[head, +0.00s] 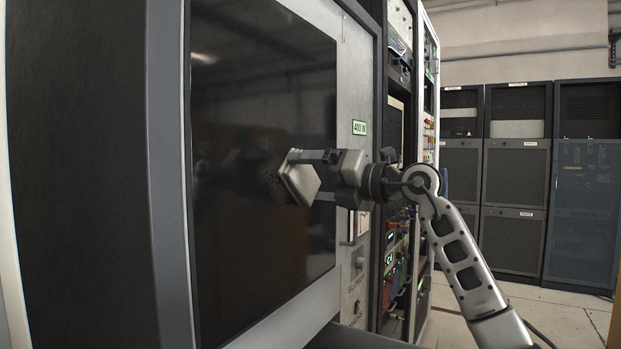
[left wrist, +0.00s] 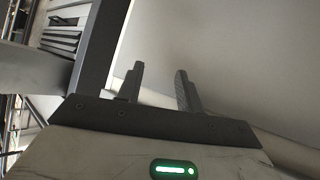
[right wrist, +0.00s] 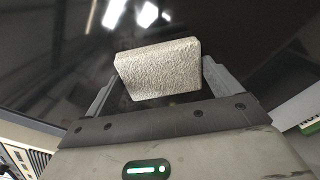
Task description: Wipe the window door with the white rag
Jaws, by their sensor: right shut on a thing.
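The window door (head: 262,230) is a large dark glossy pane set in a grey frame on the rack front. The white rag (head: 300,183) looks like a folded, pale, rough block. My right gripper (head: 308,176) is shut on it and holds it at the pane, right of its middle. I cannot tell for sure whether the rag touches the glass. In the right wrist view the rag (right wrist: 160,68) sits between the two fingers, with the dark pane behind it. My left gripper (left wrist: 160,90) shows only in the left wrist view, with its fingers apart and nothing between them.
A panel with a 400 W label (head: 359,128) and knobs borders the pane on the right. Open equipment racks (head: 398,250) stand beyond it. Dark cabinets (head: 515,190) line the back wall. The floor (head: 560,312) at the right is clear.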

